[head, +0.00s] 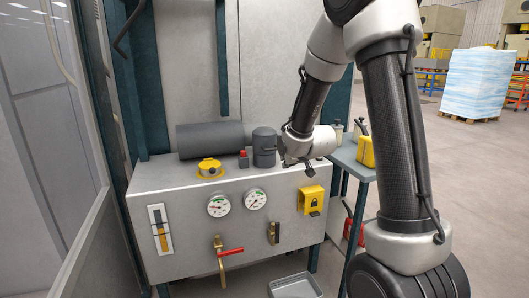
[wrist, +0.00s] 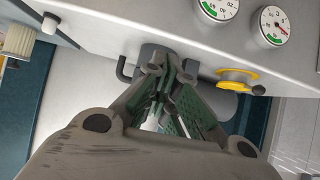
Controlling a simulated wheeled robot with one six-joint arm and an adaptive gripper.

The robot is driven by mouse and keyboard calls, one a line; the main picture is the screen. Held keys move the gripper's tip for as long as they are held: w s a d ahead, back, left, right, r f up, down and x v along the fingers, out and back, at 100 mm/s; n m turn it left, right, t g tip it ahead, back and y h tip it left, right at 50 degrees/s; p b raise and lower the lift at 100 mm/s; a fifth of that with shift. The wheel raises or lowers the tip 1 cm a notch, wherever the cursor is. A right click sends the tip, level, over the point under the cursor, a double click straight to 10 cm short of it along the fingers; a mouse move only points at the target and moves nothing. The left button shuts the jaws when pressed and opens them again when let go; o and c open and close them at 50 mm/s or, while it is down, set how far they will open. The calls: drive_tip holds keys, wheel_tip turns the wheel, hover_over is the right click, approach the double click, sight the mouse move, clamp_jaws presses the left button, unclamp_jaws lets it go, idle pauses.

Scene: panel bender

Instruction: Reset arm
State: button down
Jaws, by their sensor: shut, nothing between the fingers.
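My gripper (wrist: 168,78) shows in the wrist view with its two fingers drawn together and nothing between them. In the head view my arm reaches down from the upper right, and its wrist end hangs by the right front edge of the grey hydraulic unit (head: 180,192). The fingers are hard to make out there. In the wrist view the fingertips overlap a dark grey canister; I cannot tell the gap to it. The same dark canister (head: 264,148) stands on the unit's top in the head view, just left of my wrist.
The unit carries a yellow cap (head: 209,168), a red button (head: 243,159), two gauges (head: 218,206), a yellow lock box (head: 311,200) and a red-handled valve (head: 230,252). A side table (head: 355,168) with a yellow container (head: 367,151) stands right. Open floor lies farther right.

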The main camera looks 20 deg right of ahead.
drive_tip(key=s+f+g, duration=0.6)
drive_tip(key=s, duration=0.6)
drive_tip(key=s+r, duration=0.9)
drive_tip(key=s, duration=0.3)
drive_tip(key=s+r, duration=0.8)
drive_tip(key=s, duration=0.4)
drive_tip(key=shift+s+r+g, duration=0.3)
drive_tip(key=shift+r, duration=0.05)
drive_tip(key=c, duration=2.2)
unclamp_jaws()
